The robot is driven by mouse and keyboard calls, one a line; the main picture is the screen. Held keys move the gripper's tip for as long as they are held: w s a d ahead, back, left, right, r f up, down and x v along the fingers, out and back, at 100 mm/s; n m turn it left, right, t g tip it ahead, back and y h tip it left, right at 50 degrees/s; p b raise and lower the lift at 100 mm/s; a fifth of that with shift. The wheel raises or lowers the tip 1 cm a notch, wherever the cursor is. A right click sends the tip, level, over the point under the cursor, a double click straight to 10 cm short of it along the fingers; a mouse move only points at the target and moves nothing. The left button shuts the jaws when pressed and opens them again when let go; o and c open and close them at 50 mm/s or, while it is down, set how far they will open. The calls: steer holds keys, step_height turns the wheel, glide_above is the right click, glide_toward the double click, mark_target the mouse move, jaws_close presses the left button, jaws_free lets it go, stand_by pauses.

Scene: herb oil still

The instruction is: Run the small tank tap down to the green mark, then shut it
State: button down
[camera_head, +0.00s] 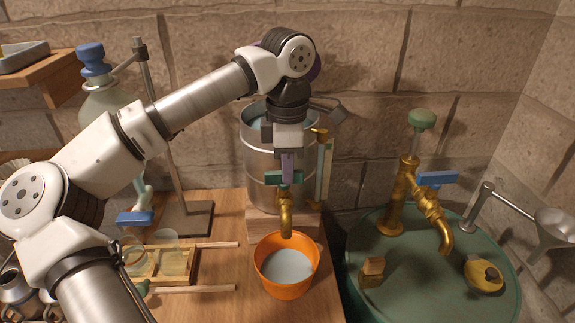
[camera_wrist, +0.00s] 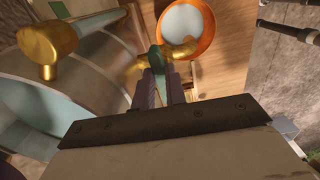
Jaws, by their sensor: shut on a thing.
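The small metal tank (camera_head: 253,160) stands on a wooden block at the back of the bench, with liquid showing at its open top. Its brass tap (camera_head: 286,215) points down over an orange bowl (camera_head: 262,258) of pale liquid. I make out no stream below the spout. The tap's green handle (camera_head: 270,178) lies crosswise in the head view. My gripper (camera_head: 288,170) is shut on this handle, which also shows between the fingers in the wrist view (camera_wrist: 156,57). A gauge tube (camera_head: 325,172) with brass fittings stands at the tank's right. I cannot make out the green mark.
A green drum (camera_head: 400,285) at the right carries a larger brass tap (camera_head: 430,208) with a blue handle. A glass flask stand (camera_head: 187,220) and a wooden rack with jars (camera_head: 190,275) are at the left. A stone wall is close behind.

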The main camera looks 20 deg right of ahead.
steer(key=c, duration=1.5)
jaws_free()
steer(key=shift+o, duration=0.2)
step_height(320, 180, up, 14)
steer(key=shift+b, duration=0.4)
